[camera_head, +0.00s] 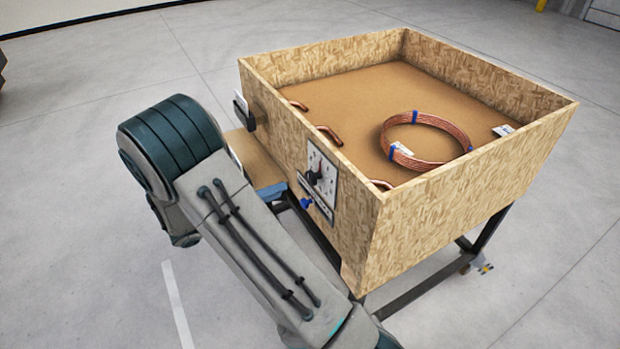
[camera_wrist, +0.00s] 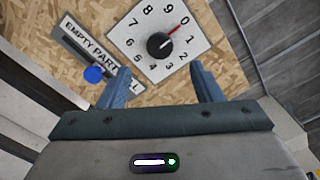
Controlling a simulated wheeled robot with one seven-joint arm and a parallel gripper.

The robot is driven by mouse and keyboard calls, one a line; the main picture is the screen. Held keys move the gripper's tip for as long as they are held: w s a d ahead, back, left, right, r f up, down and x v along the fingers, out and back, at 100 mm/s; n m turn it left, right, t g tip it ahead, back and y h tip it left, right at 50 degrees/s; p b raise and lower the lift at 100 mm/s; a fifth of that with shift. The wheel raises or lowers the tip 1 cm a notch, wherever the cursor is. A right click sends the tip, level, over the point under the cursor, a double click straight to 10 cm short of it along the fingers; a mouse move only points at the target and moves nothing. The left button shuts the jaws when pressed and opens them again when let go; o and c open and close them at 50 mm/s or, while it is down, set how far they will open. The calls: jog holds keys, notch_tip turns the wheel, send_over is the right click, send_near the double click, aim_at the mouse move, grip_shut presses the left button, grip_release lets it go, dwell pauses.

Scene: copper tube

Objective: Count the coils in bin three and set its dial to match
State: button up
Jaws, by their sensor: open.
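The bin (camera_head: 430,225) is an open-topped chipboard box on a dark stand; no bin number is readable. One copper coil (camera_head: 438,164) with blue ties and a white tag lies flat on its floor. Short bent copper tube pieces (camera_head: 328,135) show along the left wall, partly hidden by it. The dial (camera_head: 321,176) is a white plate with a black knob on the outer wall. In the wrist view the knob (camera_wrist: 159,46) has its red pointer towards the 0. My gripper (camera_wrist: 160,84) is open and empty, its fingers apart below the dial face.
A brown-topped shelf (camera_head: 256,163) adjoins the bin's left side. My arm crosses in front of the stand.

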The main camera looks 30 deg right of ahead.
aim_at(308, 179)
jog(key=d+p, duration=0.1)
jog(key=d, duration=0.9)
jog(key=shift+w+d, duration=0.15)
jog(key=c, duration=1)
